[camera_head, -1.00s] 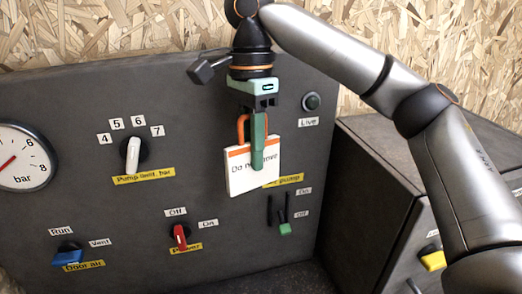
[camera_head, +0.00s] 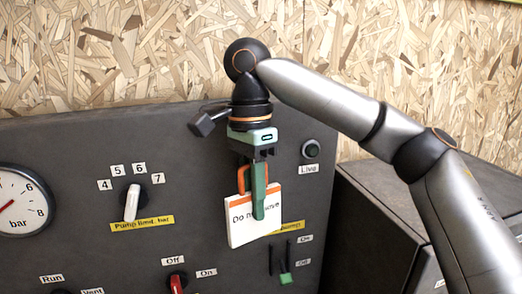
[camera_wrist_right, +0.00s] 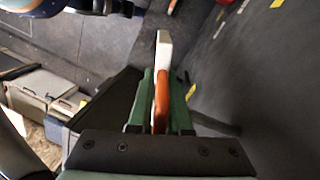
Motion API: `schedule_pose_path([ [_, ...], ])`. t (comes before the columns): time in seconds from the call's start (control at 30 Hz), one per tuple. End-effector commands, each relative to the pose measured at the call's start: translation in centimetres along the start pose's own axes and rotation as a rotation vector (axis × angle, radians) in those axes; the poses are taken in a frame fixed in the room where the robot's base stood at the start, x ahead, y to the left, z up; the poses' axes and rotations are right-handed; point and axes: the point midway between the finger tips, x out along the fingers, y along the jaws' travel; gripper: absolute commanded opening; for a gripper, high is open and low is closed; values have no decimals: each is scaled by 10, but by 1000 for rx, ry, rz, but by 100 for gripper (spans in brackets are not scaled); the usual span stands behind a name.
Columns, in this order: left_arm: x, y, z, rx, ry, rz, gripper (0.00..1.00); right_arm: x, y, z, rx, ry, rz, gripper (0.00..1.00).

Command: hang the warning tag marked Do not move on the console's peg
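The white warning tag (camera_head: 245,229) with an orange stripe hangs below my right gripper (camera_head: 258,213). Its text "Do not move" is partly covered by a green finger. The gripper is shut on the tag's orange loop and top part. In the right wrist view, the tag (camera_wrist_right: 163,50) shows edge-on between the green fingers (camera_wrist_right: 162,85), with its orange loop near me. The tag is in front of the dark console (camera_head: 70,140), over part of the pump label. I cannot make out a peg; the arm and tag hide part of the panel. My left gripper is out of view.
The console has a pressure gauge (camera_head: 20,200), a white pump limit knob (camera_head: 131,203), a red switch (camera_head: 177,283), a green-tipped slide lever (camera_head: 286,278) and a round "Live" lamp (camera_head: 311,149). A dark cabinet (camera_head: 375,225) stands to the right. A chipboard wall (camera_head: 120,50) is behind.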

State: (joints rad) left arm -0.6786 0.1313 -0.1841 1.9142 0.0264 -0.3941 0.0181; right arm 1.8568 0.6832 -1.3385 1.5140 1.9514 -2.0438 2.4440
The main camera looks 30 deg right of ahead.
Motion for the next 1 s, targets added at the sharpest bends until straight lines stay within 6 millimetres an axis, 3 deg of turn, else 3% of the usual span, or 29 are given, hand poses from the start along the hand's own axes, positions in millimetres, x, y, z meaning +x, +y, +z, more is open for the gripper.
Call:
schedule_pose_path([
  [0.03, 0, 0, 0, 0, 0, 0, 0, -15, -28, -16, 84, 47, -141, 51],
  [0.6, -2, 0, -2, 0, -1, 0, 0, -101, 11, -4, 32, 9, -100, 51],
  [1.0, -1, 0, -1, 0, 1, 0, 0, -128, 28, 1, 8, -4, -61, 51],
])
